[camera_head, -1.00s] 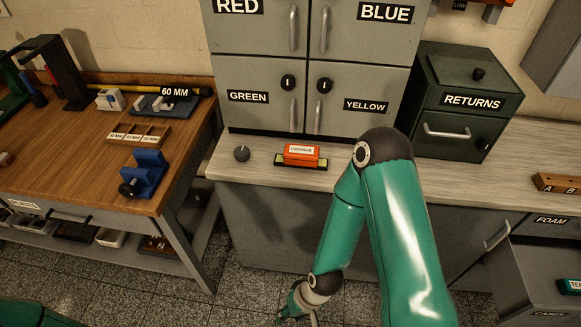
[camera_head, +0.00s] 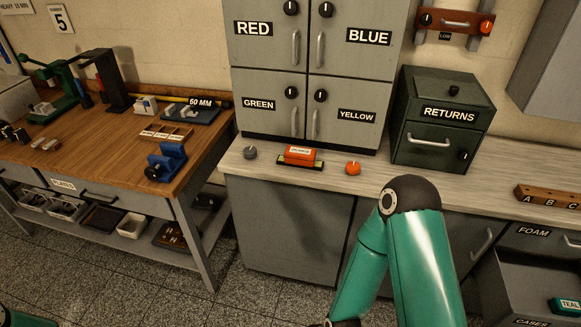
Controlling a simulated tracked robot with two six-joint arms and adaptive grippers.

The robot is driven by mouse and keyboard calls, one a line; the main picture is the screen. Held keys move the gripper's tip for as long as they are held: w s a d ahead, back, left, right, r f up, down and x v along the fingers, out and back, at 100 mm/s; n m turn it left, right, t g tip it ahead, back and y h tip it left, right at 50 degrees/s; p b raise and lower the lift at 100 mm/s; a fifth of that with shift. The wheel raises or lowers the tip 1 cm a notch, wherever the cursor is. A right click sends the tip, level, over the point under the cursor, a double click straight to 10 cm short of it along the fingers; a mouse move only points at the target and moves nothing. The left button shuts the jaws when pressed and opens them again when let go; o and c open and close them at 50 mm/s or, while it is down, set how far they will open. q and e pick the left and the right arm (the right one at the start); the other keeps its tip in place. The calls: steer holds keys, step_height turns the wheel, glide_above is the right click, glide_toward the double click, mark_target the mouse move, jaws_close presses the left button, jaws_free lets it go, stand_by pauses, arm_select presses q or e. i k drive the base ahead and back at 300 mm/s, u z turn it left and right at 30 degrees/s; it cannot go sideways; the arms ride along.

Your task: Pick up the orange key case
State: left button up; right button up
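The orange key case (camera_head: 299,155) is a small orange block with a white label on top. It sits on a dark tray (camera_head: 314,166) with yellowish ends, on the grey counter in front of the locker doors. My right arm, green with a dark elbow, stands in front of the counter to the right of the case. Its gripper is below the bottom edge of the picture. Only a small bit of my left arm shows at the bottom left corner, and its gripper is out of view.
A grey knob (camera_head: 250,153) stands left of the case and an orange-red knob (camera_head: 353,168) right of it. Behind are grey lockers (camera_head: 318,67) labelled RED, BLUE, GREEN and YELLOW. A green RETURNS box (camera_head: 442,118) stands right. A wooden workbench (camera_head: 100,170) is at the left.

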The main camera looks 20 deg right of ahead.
mark_target(301, 156)
steer(key=z, duration=0.15)
steer(key=i, duration=0.85)
